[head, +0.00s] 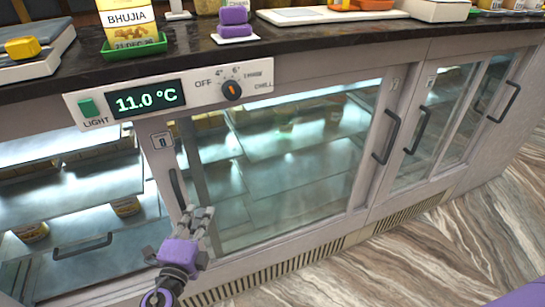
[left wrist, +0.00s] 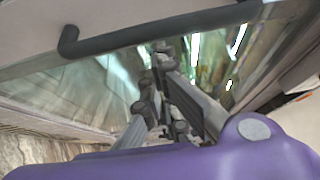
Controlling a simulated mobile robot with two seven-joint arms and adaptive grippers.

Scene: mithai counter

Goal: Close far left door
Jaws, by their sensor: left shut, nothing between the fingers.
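The counter front has several glass doors. At the far left, shelves and jars (head: 30,232) show clearly, and a dark bar handle (head: 82,245) lies nearly level low in front of them. That far left door seems to stand swung out, but its outline is hard to tell. My left gripper (head: 203,218) is shut and empty, in front of the lower left of the neighbouring glass door (head: 290,160), just below its upright handle (head: 178,190). In the left wrist view the shut fingers (left wrist: 160,75) are close to glass, below a dark bar handle (left wrist: 160,37). My right gripper is out of view.
A control panel (head: 165,95) reading 11.0 °C juts out above the doors. Other door handles (head: 387,137) stick out to the right. Sweets boxes and a BHUJIA packet (head: 127,22) stand on the dark countertop (head: 185,47). The marbled floor (head: 440,250) is clear at right.

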